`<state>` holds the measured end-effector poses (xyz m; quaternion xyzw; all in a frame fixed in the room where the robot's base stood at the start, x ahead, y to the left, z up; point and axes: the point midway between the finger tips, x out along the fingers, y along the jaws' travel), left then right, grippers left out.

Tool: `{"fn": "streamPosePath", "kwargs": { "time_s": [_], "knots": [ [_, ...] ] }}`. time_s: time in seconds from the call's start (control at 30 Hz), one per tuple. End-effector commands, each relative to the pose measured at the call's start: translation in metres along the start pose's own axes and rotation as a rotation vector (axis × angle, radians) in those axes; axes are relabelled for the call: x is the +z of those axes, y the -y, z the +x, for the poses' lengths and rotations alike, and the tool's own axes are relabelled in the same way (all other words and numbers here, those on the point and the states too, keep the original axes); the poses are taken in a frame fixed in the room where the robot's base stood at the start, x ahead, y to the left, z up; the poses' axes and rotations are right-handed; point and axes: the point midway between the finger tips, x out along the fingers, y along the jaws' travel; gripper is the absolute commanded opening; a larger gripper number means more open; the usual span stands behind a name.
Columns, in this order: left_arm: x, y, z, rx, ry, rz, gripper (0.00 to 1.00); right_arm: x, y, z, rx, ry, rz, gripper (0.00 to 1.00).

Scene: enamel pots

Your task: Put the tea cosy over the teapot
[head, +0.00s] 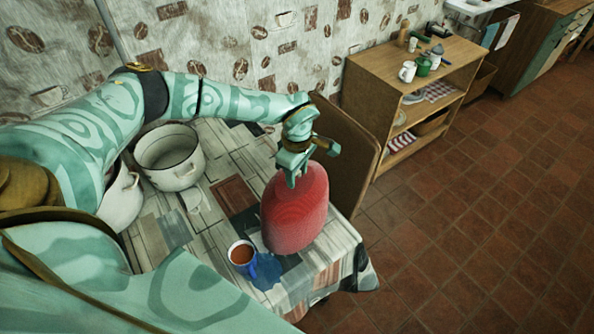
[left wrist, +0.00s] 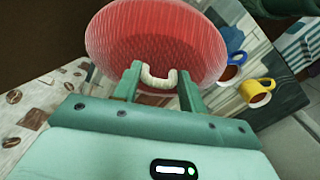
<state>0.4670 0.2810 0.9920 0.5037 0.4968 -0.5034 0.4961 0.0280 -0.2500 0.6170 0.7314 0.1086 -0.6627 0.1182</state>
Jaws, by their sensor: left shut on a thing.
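The tea cosy (head: 295,212) is a red, ribbed dome near the front right corner of the table. In the left wrist view the cosy (left wrist: 155,40) has a cream loop (left wrist: 158,79) on its top, between my fingers. My left gripper (head: 292,180) is directly above the cosy and shut on this loop. The cosy is roughly upright. I cannot tell whether its lower rim touches the table. No teapot shows in either view; anything under or behind the cosy is hidden. My right gripper is not in view.
A blue mug (head: 242,255) of brown drink stands close left of the cosy. The left wrist view also shows a yellow mug (left wrist: 257,91). A white pot (head: 170,158) stands further back on the patterned cloth (head: 215,235). A wooden shelf (head: 425,70) stands beyond the table.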

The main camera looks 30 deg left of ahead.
Motion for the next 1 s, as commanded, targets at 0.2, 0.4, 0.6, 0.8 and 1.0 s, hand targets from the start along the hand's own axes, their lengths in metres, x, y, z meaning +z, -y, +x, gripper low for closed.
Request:
{"fn": "streamPosePath", "kwargs": {
  "time_s": [0.2,0.4,0.6,0.8,1.0],
  "knots": [
    [0.0002,0.0001,-0.0002,0.000,0.000,0.000,0.04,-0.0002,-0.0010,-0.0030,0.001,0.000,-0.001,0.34],
    [0.0002,0.0001,0.0001,0.000,0.000,0.000,0.67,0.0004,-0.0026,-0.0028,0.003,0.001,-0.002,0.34],
    [0.0001,0.0003,0.0003,-0.001,0.000,0.000,0.70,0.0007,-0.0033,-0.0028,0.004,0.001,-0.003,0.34],
    [0.0001,0.0003,0.0003,-0.001,0.000,0.000,0.89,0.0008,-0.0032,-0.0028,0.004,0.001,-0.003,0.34],
    [0.0001,0.0002,-0.0014,0.000,0.000,0.000,0.89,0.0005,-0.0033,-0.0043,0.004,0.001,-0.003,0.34]
  ]
}}
